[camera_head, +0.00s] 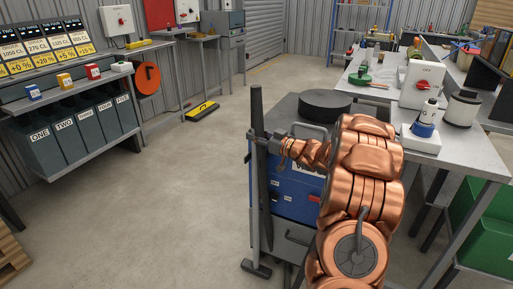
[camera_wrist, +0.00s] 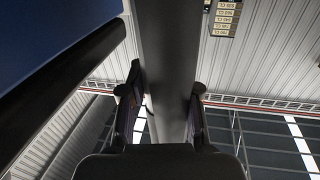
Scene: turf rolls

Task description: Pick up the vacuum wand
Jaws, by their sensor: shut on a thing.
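The vacuum wand (camera_head: 257,108) is a long, dark grey tube standing roughly upright beside a blue machine (camera_head: 294,190). My gripper (camera_head: 262,143) is at the upper part of the wand, and my copper-coloured arm reaches to it from the right. In the wrist view the wand (camera_wrist: 163,60) runs down the middle between the two fingers of my gripper (camera_wrist: 165,100), which is shut on it.
A grey workbench (camera_head: 455,150) with a white box (camera_head: 421,84) and a bottle stands at the right. A round black disc (camera_head: 325,103) lies behind my arm. Labelled bins (camera_head: 65,132) line the left wall. The floor at left and centre is clear, apart from a yellow-black item (camera_head: 202,111).

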